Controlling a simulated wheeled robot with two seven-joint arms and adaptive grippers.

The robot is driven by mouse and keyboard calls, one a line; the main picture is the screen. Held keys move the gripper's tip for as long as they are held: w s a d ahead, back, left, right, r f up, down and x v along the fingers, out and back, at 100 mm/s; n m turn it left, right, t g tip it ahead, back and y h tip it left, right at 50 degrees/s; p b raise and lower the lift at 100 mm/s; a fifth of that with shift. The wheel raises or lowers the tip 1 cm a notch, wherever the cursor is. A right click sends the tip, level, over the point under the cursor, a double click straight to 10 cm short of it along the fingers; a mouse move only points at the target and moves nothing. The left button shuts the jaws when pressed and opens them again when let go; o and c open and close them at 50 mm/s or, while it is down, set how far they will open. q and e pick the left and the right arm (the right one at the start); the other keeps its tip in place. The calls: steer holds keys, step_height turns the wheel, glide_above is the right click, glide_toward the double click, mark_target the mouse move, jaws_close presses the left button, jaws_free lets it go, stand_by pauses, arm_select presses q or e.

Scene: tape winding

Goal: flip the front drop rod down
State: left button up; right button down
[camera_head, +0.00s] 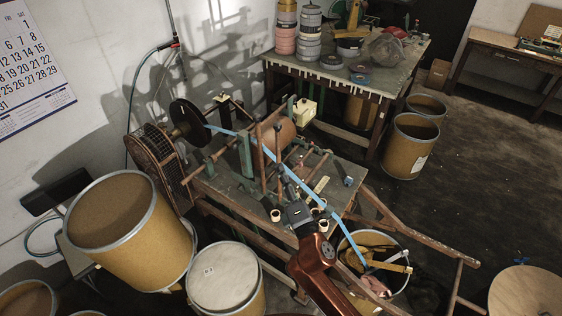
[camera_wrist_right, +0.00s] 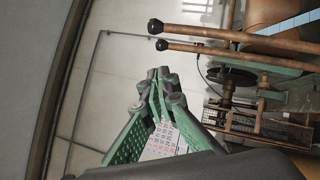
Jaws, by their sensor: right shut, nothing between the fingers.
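Two thin brown rods stand upright on the wooden winding machine (camera_head: 240,200), and I take the one nearer me as the front drop rod (camera_head: 278,150). In the right wrist view two brown rods with black end caps, an upper one (camera_wrist_right: 230,33) and a lower one (camera_wrist_right: 240,53), cross the upper right. Which is the front one there is unclear. My right gripper (camera_head: 284,172) reaches in from the bottom, close to the rods in the head view. In the wrist view its green fingers (camera_wrist_right: 163,85) are shut and empty, apart from the rods. My left gripper is not in view.
Blue tape (camera_head: 290,170) runs from the dark reel (camera_head: 188,124) across the machine to a bin (camera_head: 398,288) at the lower right. Large drums (camera_head: 125,215) stand at the left. A work table (camera_head: 300,62) with tape rolls is behind.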

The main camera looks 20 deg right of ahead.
steer(key=p, duration=0.1)
glide_toward(277, 139)
steer(key=w+a+r, duration=0.4)
steer(key=shift+w+d+r+p, duration=0.75)
steer(key=shift+w+d+r, duration=0.15)
steer(key=shift+d, duration=0.25)
steer(key=shift+w, duration=0.1)
